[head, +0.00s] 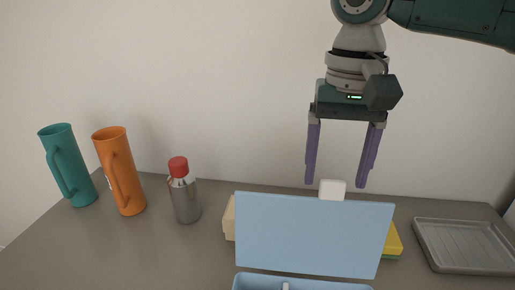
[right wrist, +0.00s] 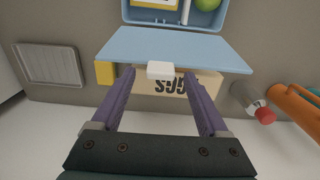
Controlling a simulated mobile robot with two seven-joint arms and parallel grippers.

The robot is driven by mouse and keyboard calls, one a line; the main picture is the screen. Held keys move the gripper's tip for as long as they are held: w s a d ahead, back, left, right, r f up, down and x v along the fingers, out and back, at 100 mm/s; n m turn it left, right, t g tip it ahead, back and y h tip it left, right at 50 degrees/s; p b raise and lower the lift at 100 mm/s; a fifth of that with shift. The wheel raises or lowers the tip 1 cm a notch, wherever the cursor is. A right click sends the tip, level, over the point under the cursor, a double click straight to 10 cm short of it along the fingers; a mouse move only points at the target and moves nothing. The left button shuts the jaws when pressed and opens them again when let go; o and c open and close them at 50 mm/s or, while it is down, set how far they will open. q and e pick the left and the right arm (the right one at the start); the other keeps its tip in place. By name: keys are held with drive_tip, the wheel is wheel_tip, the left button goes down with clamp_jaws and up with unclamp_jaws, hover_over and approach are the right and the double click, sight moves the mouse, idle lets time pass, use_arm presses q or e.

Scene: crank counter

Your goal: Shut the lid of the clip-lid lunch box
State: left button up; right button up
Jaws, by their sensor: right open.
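The lunch box (head: 300,284) is light blue and stands at the front of the counter, cut off by the lower edge of the head view. Its lid (head: 312,235) stands up, open, with a white clip (head: 332,190) at its top edge. In the right wrist view the box (right wrist: 213,17) holds a green round thing and other items, and the lid (right wrist: 175,48) and clip (right wrist: 160,70) show near the fingers. My right gripper (head: 338,186) is open and empty, pointing down, its purple fingers on either side above the clip. My left gripper is not in view.
A teal jug (head: 62,160), an orange jug (head: 119,170) and a red-capped bottle (head: 184,195) stand at the left. A grey tray (head: 465,247) lies at the right. Behind the lid are a beige lettered box (right wrist: 184,85) and a yellow thing (head: 393,241).

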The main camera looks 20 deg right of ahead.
drive_tip(key=shift+f, duration=0.8)
clamp_jaws()
idle(0.9)
